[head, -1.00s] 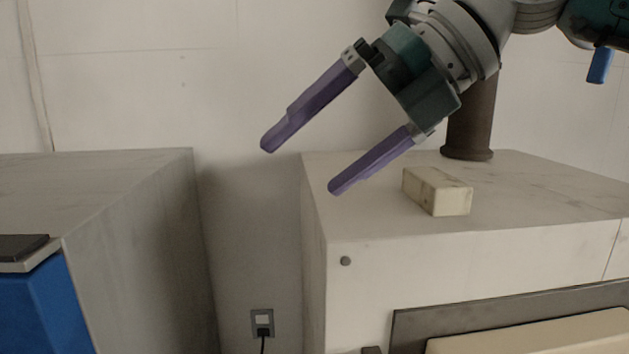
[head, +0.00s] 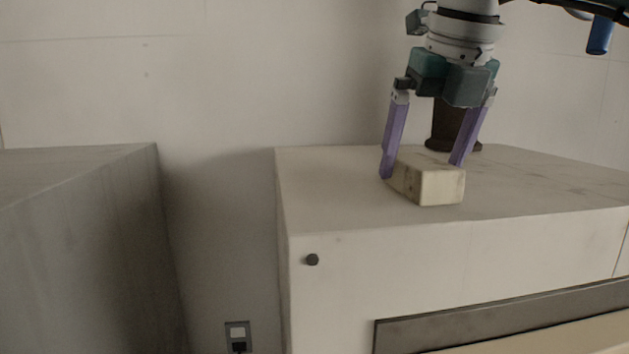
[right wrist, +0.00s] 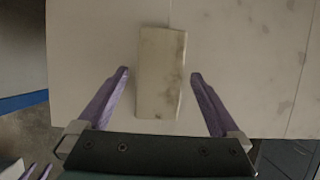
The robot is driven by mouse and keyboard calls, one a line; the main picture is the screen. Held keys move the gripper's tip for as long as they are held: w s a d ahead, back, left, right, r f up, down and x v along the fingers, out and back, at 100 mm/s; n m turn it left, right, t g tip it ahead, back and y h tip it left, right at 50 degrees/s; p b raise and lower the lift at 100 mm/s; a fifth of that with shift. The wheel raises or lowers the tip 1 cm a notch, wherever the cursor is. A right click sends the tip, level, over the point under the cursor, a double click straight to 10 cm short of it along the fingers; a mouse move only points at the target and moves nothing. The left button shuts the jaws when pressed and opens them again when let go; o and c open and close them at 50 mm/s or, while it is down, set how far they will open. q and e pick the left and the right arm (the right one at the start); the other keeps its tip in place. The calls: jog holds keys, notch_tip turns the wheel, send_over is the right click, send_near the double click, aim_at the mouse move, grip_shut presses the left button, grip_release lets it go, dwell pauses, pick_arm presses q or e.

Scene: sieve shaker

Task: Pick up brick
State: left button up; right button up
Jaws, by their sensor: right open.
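A pale cream brick (head: 434,184) with darker stains lies on top of the white cabinet (head: 330,185) at the right in the head view. My right gripper (head: 421,170) points down over the brick with its purple fingers spread, one on either side. In the right wrist view the brick (right wrist: 160,75) lies lengthwise between the open fingertips of my right gripper (right wrist: 160,74), with a gap on both sides. I cannot tell from the views how low the fingertips are against the brick. My left gripper does not show in the head view.
A dark round post (head: 446,125) stands on the cabinet behind the brick. A grey block-like counter (head: 80,230) stands at the left, with a gap between it and the cabinet. A wall socket (head: 238,336) is low in that gap.

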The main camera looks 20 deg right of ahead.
jog(key=shift+w+d+f, duration=0.1)
jog(key=shift+w+f, duration=0.15)
jog(key=shift+f, duration=0.45)
jog(key=shift+r, duration=0.1)
grip_shut()
